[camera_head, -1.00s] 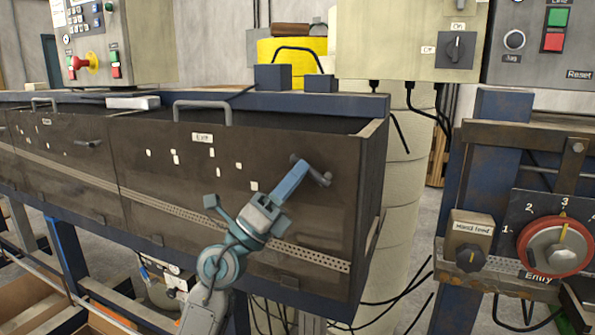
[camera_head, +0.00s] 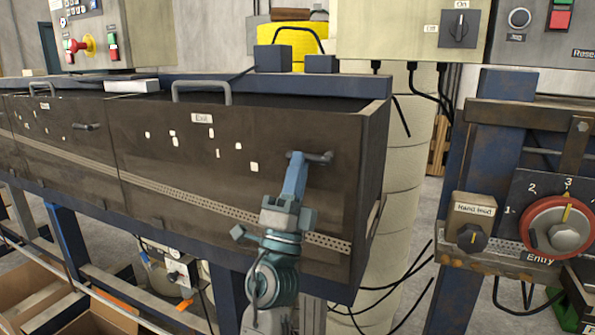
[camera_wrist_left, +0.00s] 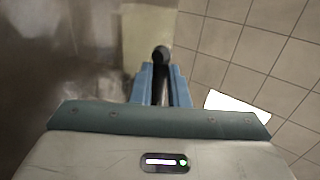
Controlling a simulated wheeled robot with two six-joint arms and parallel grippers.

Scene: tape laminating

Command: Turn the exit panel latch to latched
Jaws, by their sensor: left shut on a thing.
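The exit panel (camera_head: 235,175) is a dark brown metal cover with an "Exit" label (camera_head: 202,118) and a loop handle (camera_head: 203,86) on top. Its latch (camera_head: 322,158) is a dark bar handle near the panel's right end, and it lies about level. My left gripper (camera_head: 297,160) reaches up from below and is shut on the latch bar's left part. In the left wrist view, the latch's dark round end (camera_wrist_left: 161,53) shows at the tips of the blue fingers (camera_wrist_left: 161,82). My right gripper is not in view.
A neighbouring panel on the left has a similar latch (camera_head: 87,126). A hand feed box (camera_head: 470,222) and a red entry dial (camera_head: 557,229) stand at right. Cables hang below the panel's right edge. Cardboard boxes (camera_head: 30,285) lie at lower left.

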